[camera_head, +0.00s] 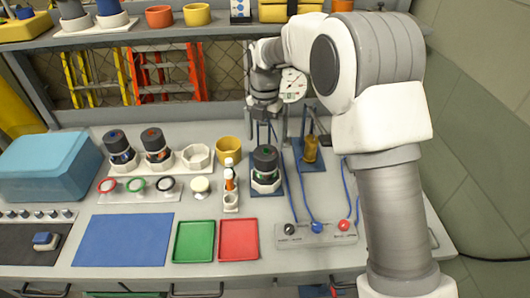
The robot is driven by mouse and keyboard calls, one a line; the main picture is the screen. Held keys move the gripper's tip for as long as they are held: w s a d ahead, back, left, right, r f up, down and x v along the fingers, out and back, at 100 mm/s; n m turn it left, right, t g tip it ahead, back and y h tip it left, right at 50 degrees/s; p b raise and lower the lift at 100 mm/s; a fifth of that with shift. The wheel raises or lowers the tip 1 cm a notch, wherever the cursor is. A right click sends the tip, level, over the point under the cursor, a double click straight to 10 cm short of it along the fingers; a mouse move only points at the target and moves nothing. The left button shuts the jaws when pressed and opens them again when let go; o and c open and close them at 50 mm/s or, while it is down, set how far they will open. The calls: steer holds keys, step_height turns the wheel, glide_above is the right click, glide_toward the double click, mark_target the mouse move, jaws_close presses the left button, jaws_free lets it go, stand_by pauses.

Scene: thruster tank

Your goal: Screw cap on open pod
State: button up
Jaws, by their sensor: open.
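A dark pod (265,172) stands upright in a white holder on a blue base near the middle of the bench. Two similar dark-topped pods, one with a blue mark (118,148) and one with an orange mark (156,147), stand in a white rack at the left. The rack's third seat (196,157) is empty. My gripper (264,126) is open, pointing down above and behind the middle pod. Its fingers are small in view, and I see nothing held between them.
Red, green and black rings (136,184) lie on a white strip. A yellow cup (229,150) and orange-and-white bottles (229,178) stand left of the pod. A gauge stand (311,150) is at its right. Green (194,241) and red trays (239,240) and a cabled connector panel (316,234) lie in front.

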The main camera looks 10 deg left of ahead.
mark_target(265, 151)
step_height(265, 151, down, 6)
steer(key=shift+f, duration=0.2)
steer(key=c, duration=0.9)
steer(key=shift+c, duration=0.2)
steer(key=m, duration=1.2)
steer(key=shift+d+m, duration=0.1)
steer(key=shift+m, duration=0.3)
steer(key=m, duration=0.4)
steer(key=shift+s+f, duration=0.1)
steer(key=shift+f, duration=0.05)
